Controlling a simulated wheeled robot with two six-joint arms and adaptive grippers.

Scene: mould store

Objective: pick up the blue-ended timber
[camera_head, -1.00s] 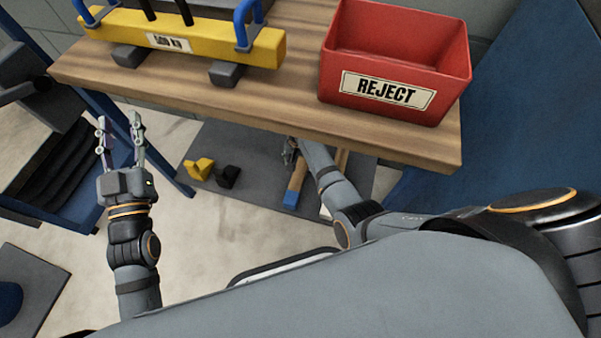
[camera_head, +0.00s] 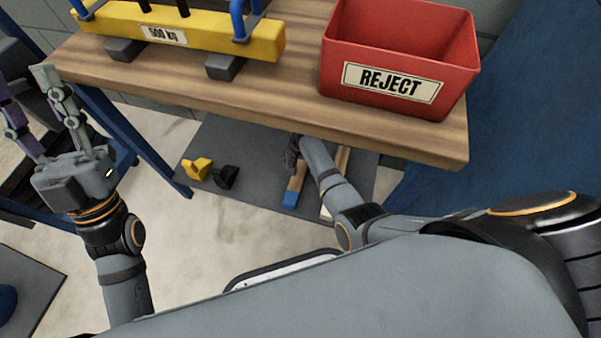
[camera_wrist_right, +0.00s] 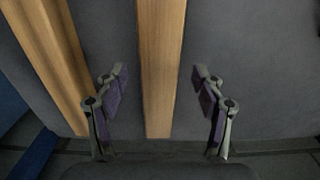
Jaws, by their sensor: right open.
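The blue-ended timber (camera_head: 291,197) lies on the grey lower surface under the bench, its blue end towards me. My right gripper (camera_head: 292,152) is at its far part, partly hidden by the bench edge. In the right wrist view, the open right gripper (camera_wrist_right: 160,92) has a bare wooden timber (camera_wrist_right: 161,60) between its fingers, with gaps on both sides. This appears to be the blue-ended one, but its blue end is not in that view. My left gripper (camera_head: 25,85) is open and empty, raised at the left of the bench.
A second timber (camera_head: 341,160) lies beside the first; it also shows in the wrist view (camera_wrist_right: 50,55). The wooden bench (camera_head: 300,105) overhangs them, carrying a red REJECT bin (camera_head: 350,90) and a yellow beam (camera_head: 195,40). Yellow (camera_head: 197,168) and black (camera_head: 225,177) blocks lie left of the timbers.

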